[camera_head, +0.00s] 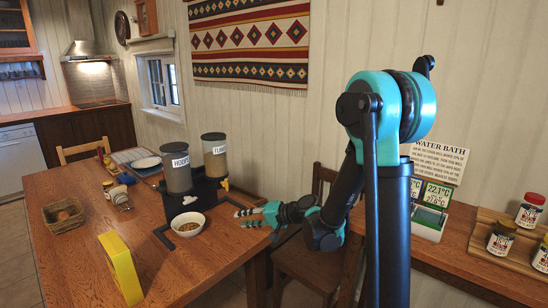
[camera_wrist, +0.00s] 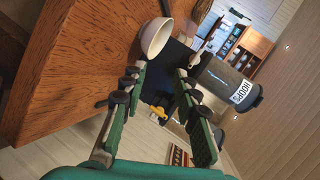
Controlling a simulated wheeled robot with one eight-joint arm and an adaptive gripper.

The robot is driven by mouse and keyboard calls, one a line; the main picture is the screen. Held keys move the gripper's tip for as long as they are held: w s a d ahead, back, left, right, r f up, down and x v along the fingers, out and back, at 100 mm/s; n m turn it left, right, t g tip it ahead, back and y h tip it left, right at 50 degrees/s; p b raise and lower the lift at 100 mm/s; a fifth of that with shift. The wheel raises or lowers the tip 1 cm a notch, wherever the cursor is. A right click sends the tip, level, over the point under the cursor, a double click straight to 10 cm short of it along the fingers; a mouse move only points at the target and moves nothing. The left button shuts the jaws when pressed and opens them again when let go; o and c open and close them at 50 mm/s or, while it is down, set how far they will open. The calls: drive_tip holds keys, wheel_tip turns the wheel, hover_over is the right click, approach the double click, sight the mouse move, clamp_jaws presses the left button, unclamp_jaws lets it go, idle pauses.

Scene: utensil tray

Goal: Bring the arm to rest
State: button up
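My gripper (camera_head: 242,218) is held out over the right edge of the wooden table, to the right of a white bowl. In the wrist view its two green-backed fingers (camera_wrist: 160,76) stand apart with nothing between them. The white bowl (camera_head: 188,231) holds brownish food and stands upright in front of the cereal dispenser. It also shows in the wrist view (camera_wrist: 153,40), beyond the fingertips and apart from them. My arm reaches down and to the left from the right of the picture, with its elbow raised high.
The two-canister dispenser (camera_head: 177,172) stands behind the bowl. A yellow box (camera_head: 121,268), a wicker basket (camera_head: 64,215), jars and a plate (camera_head: 146,163) are on the table. A chair (camera_head: 306,262) stands below my arm.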

drive_tip(key=s+d+f+h, duration=0.2)
drive_tip(key=s+d+h, duration=0.2)
drive_tip(key=d, duration=0.6)
drive_tip(key=s+d+f+n+h, duration=0.1)
drive_tip(key=s+d+f+h, duration=0.2)
drive_tip(key=s+d, duration=0.6)
drive_tip(key=s+d+f+h, duration=0.3)
drive_tip(key=s+d+h, duration=0.2)
drive_tip(key=d, duration=0.6)
drive_tip(key=shift+s+d+f+g+h, duration=0.2)
drive_tip(key=shift+s+f+g+h, duration=0.15)
drive_tip(key=shift+s, duration=0.85)
drive_tip(key=shift+r, duration=0.1)
